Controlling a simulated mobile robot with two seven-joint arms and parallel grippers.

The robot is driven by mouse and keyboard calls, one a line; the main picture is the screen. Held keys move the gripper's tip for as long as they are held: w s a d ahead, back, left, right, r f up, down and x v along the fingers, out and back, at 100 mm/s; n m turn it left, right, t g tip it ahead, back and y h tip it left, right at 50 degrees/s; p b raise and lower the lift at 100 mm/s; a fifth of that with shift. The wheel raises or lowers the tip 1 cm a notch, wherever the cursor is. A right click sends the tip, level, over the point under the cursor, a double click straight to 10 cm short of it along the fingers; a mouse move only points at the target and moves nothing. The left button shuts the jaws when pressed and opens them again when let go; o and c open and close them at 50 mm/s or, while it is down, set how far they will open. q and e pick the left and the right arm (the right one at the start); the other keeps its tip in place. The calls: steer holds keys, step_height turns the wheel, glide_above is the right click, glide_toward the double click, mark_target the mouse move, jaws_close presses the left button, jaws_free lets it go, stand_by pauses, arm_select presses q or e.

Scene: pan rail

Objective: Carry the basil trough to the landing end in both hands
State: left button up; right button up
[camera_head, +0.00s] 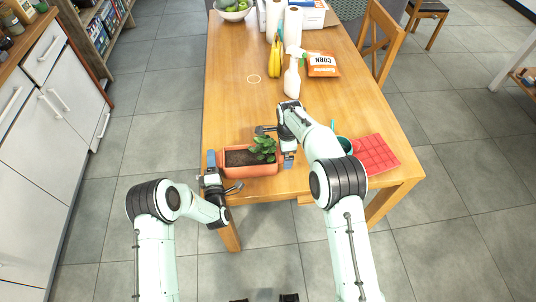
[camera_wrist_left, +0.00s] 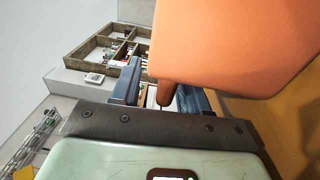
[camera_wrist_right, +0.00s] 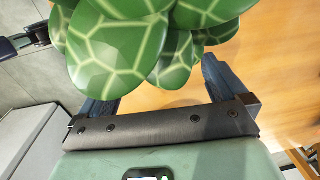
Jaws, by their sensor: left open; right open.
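The basil trough (camera_head: 250,170), a long terracotta-orange planter with dark soil, stands at the near left of the wooden table. The leafy basil (camera_head: 264,148) grows at its right end. My left gripper (camera_head: 212,168) is open at the trough's left end. In the left wrist view the trough wall (camera_wrist_left: 235,45) fills the upper right, and a small orange lug (camera_wrist_left: 166,92) shows between the open fingers. My right gripper (camera_head: 287,153) is open at the right end. In the right wrist view, basil leaves (camera_wrist_right: 140,40) hide the trough beyond the spread fingers.
A pale ring (camera_head: 253,79) marks the table farther back. Bananas (camera_head: 275,58), a spray bottle (camera_head: 292,77), a corn bag (camera_head: 323,66) and paper rolls (camera_head: 292,27) stand beyond. A teal pot (camera_head: 345,145) and red tray (camera_head: 376,154) lie right. The table's left strip is clear.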

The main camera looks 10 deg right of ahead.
arm_select(q)
steer(key=s, duration=1)
steer(key=shift+s+d+f, duration=0.3)
steer(key=shift+s+f, duration=0.05)
steer(key=shift+f, duration=0.05)
steer(key=shift+s, duration=0.55)
arm_select(e)
steer(key=shift+r, duration=0.1)
step_height(320, 180, up, 12)
steer(key=shift+s, duration=0.4)
arm_select(q)
steer(key=shift+s, duration=0.1)
